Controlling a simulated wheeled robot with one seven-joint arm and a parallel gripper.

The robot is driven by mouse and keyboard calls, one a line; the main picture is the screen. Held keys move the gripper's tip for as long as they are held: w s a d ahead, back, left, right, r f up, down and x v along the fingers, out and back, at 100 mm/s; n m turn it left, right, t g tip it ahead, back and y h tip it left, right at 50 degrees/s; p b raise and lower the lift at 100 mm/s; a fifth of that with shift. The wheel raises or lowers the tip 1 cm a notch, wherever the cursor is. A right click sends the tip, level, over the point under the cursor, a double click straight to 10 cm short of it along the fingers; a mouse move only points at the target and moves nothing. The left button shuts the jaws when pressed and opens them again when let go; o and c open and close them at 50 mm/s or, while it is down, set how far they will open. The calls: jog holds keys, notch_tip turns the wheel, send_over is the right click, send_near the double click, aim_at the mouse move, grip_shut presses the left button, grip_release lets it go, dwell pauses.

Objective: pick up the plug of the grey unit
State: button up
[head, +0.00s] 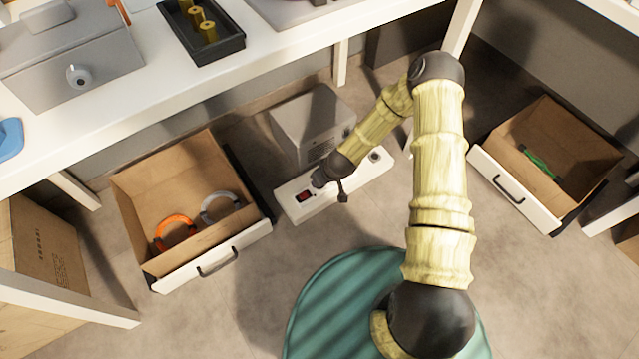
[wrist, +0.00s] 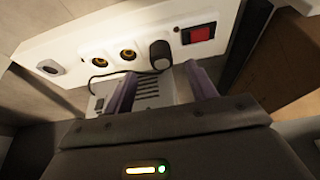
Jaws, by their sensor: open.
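The grey unit (head: 308,118) is a box on the floor under the bench; its vented side shows in the wrist view (wrist: 150,92). Beside it lies a long white power strip (head: 290,205) with a red switch (head: 304,197). In the wrist view, a round black plug (wrist: 160,55) sits in the strip next to the red switch (wrist: 199,34). A thin dark cable runs from near the plug toward the grey unit. My gripper (wrist: 158,82) is open, its two fingers apart below the plug, nothing between them. In the head view my gripper (head: 333,187) is over the strip and hides the plug.
Two brass-coloured sockets (wrist: 113,59) on the strip are empty. An open drawer with orange and grey rings (head: 180,275) stands left; another with a green item (head: 525,195) stands right. The white bench (head: 150,95) overhangs behind.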

jog(key=b+x, duration=0.3)
jog(key=x, duration=0.2)
jog(key=shift+a+r+b, duration=0.1)
jog(key=shift+b, duration=0.25)
jog(key=shift+r, duration=0.1)
grip_shut()
notch_tip(320, 180, up, 10)
jog(key=p, duration=0.6)
jog(key=shift+p, duration=0.4)
